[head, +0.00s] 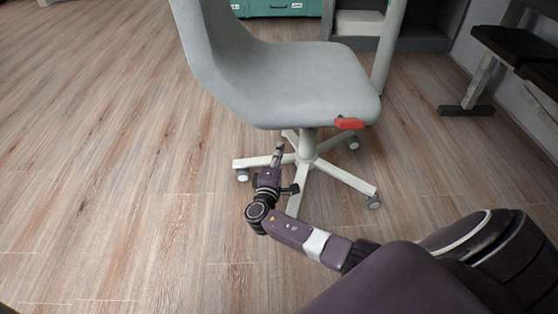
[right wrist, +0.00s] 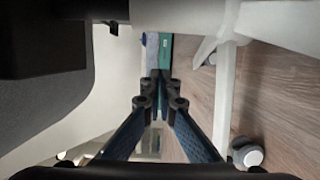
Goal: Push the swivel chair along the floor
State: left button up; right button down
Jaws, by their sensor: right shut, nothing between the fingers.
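The swivel chair (head: 305,78) stands on the wood floor, with a grey seat shell, a red lever under the seat edge, and a pale star base on casters. My right gripper (head: 279,150) is low in front of the chair, under the seat's front edge and just left of the central column. It is shut and empty. In the right wrist view its fingers (right wrist: 160,88) meet, with a pale leg of the chair's base (right wrist: 224,95) and a caster to the right. Whether it touches the base, I cannot tell. My left gripper is out of view.
A green case (head: 280,8) lies behind the chair. A grey shelf unit (head: 418,38) stands at the back right, and a dark bench-like piece with a metal foot (head: 467,108) is at the right wall. The floor (head: 100,130) to the left is clear.

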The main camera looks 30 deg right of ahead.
aim_at(302, 146)
jog(key=x, duration=0.1)
jog(key=b+x, duration=0.1)
jog(key=x, duration=0.1)
jog(key=b+x, duration=0.1)
jog(key=x, duration=0.1)
jog(key=shift+s+d+f, duration=0.1)
jog(key=shift+d+f, duration=0.15)
jog(key=shift+d, duration=0.1)
jog(key=shift+s+d+r+b, duration=0.1)
jog(key=shift+s+d+b, duration=0.35)
jog(key=shift+s+d, duration=0.35)
jog(key=shift+s+d+r, duration=0.1)
jog(key=shift+s+d, duration=0.05)
jog(key=shift+d, duration=0.35)
